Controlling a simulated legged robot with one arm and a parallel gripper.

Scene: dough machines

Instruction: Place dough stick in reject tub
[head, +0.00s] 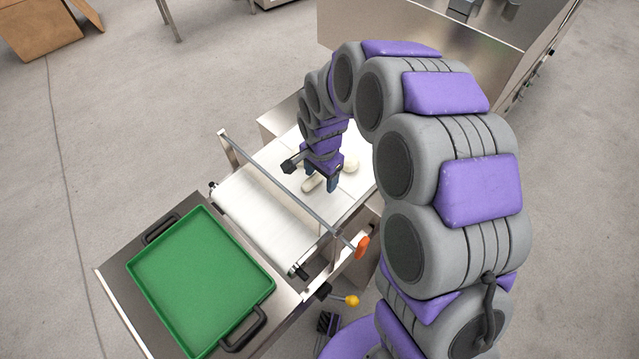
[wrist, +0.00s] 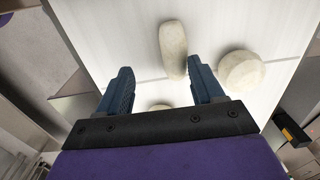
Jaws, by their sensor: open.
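A pale, elongated dough stick (wrist: 173,50) lies on the white belt, just ahead of my gripper (wrist: 160,68) in the wrist view. It is nearer the right finger than the left and its near end reaches between the fingertips. My gripper is open and empty. In the head view my gripper (head: 322,178) points down over the belt beside the stick (head: 313,184). A green, shallow, empty tray (head: 200,280) with dark handles stands at the lower left; I cannot tell whether it is the reject tub. No other tub is clear.
A round dough piece (wrist: 241,70) lies right of the stick. Another piece (wrist: 160,107) is mostly hidden behind the gripper's black bar. A metal bar (head: 285,188) crosses above the white belt (head: 262,207), between my gripper and the tray. A large steel machine stands behind.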

